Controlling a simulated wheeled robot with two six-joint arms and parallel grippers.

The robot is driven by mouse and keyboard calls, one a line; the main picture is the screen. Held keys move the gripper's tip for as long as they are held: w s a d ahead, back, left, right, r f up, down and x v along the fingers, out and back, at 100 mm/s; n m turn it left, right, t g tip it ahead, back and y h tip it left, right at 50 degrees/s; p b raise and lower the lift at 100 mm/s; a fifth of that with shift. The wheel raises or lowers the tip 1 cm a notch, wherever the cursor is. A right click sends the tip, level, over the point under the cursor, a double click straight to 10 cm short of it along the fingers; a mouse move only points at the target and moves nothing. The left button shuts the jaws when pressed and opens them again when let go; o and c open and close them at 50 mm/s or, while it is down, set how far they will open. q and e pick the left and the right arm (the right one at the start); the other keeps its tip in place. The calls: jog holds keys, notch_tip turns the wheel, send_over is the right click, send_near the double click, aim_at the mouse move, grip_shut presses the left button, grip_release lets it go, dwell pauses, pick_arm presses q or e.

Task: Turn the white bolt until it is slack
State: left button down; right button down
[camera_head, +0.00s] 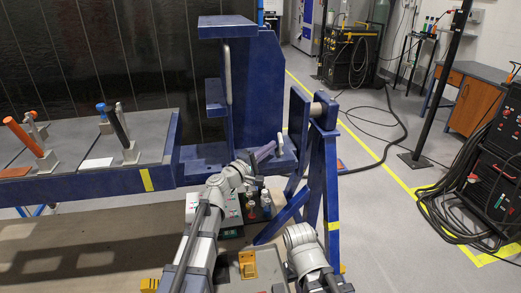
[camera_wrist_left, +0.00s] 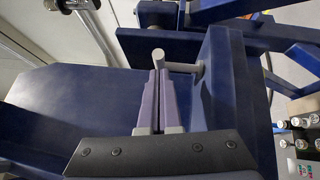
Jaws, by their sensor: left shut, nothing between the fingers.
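The white bolt (camera_head: 280,144) is a pale pin at the blue jig's lower part in the head view. In the left wrist view the bolt (camera_wrist_left: 158,54) shows a rounded pale end just beyond my fingertips, with a short rod running right to a blue plate. My left gripper (camera_head: 267,150) is beside the bolt, its two purple-grey fingers together. In the left wrist view the left gripper (camera_wrist_left: 158,80) is shut and empty, its tips close to the bolt; I cannot tell whether they touch it. My right gripper is out of view.
The blue jig frame (camera_head: 258,85) rises behind the bolt, and a blue A-frame stand (camera_head: 328,170) is close on its right. Several small bottles (camera_head: 265,205) stand below my left arm.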

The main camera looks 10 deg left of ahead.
pick_arm(q)
jog(key=shift+d, duration=0.25)
dwell(0.3)
